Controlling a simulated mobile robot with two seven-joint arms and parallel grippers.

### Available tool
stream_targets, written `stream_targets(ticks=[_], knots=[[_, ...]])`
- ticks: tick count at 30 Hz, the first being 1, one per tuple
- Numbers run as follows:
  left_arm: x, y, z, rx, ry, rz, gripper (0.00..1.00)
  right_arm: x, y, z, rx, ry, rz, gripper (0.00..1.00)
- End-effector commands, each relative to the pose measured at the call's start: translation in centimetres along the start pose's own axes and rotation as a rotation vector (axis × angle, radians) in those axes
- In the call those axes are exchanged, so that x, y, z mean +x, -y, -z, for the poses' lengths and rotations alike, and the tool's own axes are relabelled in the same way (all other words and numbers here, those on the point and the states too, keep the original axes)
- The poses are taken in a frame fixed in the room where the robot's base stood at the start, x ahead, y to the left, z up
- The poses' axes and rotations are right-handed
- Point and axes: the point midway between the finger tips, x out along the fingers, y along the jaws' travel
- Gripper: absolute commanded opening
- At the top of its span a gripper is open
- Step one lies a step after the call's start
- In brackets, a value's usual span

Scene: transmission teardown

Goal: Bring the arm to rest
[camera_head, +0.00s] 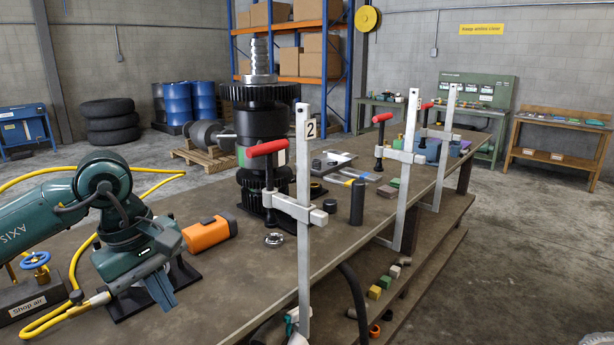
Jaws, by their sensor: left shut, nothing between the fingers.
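My left arm, teal and marked AXIS, comes in from the left and bends down at its wrist. My left gripper (160,292) points down over the near left part of the workbench (235,300). Its fingers are shut with nothing between them. A black plate (186,274) lies beneath it; I cannot tell whether the fingertips touch the plate. An orange block-shaped thing (206,235) is just behind and to the right of the gripper, apart from the fingers. My right gripper is not in view.
A tall dark gear stack (262,125) stands mid-bench. Upright clamps with red handles, one marked 2 (304,190), line the right edge. A Shop air block (30,295) with a yellow hose (72,262) sits at left. The bench front is mostly clear.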

Motion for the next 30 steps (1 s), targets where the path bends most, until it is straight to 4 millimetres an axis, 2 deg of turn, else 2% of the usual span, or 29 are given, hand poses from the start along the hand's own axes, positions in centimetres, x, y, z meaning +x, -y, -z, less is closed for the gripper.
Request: stream_targets(ticks=[1,3,6,9,12,15,17,19,22,24,25,27,30], knots=[[2.0,-0.8,-2.5,-0.018,0.114,-0.021,0.00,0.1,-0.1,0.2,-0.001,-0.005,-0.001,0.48],[4.2,-2.1,-6.5,-0.073,0.297,-0.058,0.00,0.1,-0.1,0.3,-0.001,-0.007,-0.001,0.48],[6.1,-3.8,-12.6,-0.208,0.608,-0.094,0.00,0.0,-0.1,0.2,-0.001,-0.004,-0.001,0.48],[6.4,-5.4,-17.7,-0.404,0.937,-0.096,0.00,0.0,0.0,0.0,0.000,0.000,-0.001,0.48],[5.6,-6.9,-20.9,-0.649,1.260,-0.060,0.00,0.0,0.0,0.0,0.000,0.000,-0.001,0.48],[4.8,-8.5,-21.9,-0.939,1.571,0.011,0.00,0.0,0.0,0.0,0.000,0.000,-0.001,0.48],[4.7,-9.3,-21.3,-1.133,1.749,0.069,0.00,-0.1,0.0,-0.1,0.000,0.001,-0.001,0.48],[5.3,-9.9,-19.9,-1.376,1.945,0.153,0.00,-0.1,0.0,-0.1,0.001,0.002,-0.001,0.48],[7.8,-9.9,-16.8,-1.753,2.199,0.299,0.00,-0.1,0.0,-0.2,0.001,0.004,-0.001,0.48],[10.7,-8.9,-14.3,-2.036,2.355,0.416,0.00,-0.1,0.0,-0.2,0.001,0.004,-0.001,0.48],[12.3,-8.3,-13.3,1.985,-2.216,-0.432,0.00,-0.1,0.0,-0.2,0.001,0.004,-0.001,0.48],[16.5,-5.9,-11.3,1.850,-1.899,-0.452,0.00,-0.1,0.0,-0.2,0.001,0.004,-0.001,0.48],[22.5,-1.4,-9.8,1.648,-1.512,-0.450,0.00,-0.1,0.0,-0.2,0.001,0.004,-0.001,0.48]])
